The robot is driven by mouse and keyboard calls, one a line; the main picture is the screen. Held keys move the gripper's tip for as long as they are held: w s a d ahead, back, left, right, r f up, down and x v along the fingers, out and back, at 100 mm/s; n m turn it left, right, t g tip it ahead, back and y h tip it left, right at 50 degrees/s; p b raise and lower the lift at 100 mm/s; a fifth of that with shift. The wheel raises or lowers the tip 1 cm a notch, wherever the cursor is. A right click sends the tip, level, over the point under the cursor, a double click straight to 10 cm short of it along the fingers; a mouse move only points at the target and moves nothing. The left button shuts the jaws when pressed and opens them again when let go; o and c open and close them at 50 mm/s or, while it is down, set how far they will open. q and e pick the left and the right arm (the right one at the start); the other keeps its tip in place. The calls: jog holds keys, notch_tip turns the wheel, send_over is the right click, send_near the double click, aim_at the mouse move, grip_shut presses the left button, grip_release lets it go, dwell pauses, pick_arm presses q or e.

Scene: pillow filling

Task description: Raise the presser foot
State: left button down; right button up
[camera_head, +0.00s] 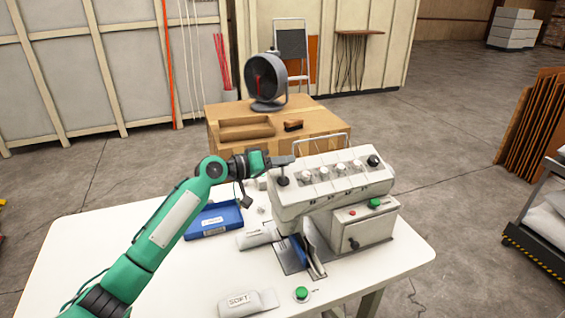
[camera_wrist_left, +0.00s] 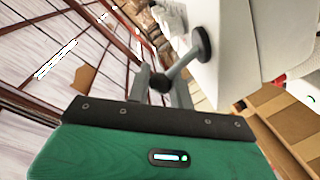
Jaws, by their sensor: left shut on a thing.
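The white sewing machine (camera_head: 325,195) stands on the white table with a row of several knobs along its top. A grey lever (camera_wrist_left: 181,65) runs from a black round pivot (camera_wrist_left: 202,44) on the machine's side to a dark knob (camera_wrist_left: 159,83). My left gripper (camera_head: 284,161) is at the machine's upper left end. In the wrist view my left gripper (camera_wrist_left: 160,86) is shut on the lever at its dark knob. A dark blue piece (camera_head: 299,249) stands below the machine head; I cannot make out the presser foot itself. My right gripper is not in view.
A blue tray (camera_head: 214,220) lies left of the machine. A white block marked "SOFT" (camera_head: 247,301) and a green button (camera_head: 301,293) are at the table's front. Behind, a wooden table (camera_head: 316,118) carries a fan (camera_head: 266,80).

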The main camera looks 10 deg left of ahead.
pick_arm(q)
jog(key=c, duration=1.3)
grip_release()
jog(key=shift+a, duration=0.1)
jog(key=shift+s+a, duration=0.15)
jog(key=b+v, duration=0.5)
jog(key=v, duration=0.8)
jog(key=shift+s+a+r, duration=0.1)
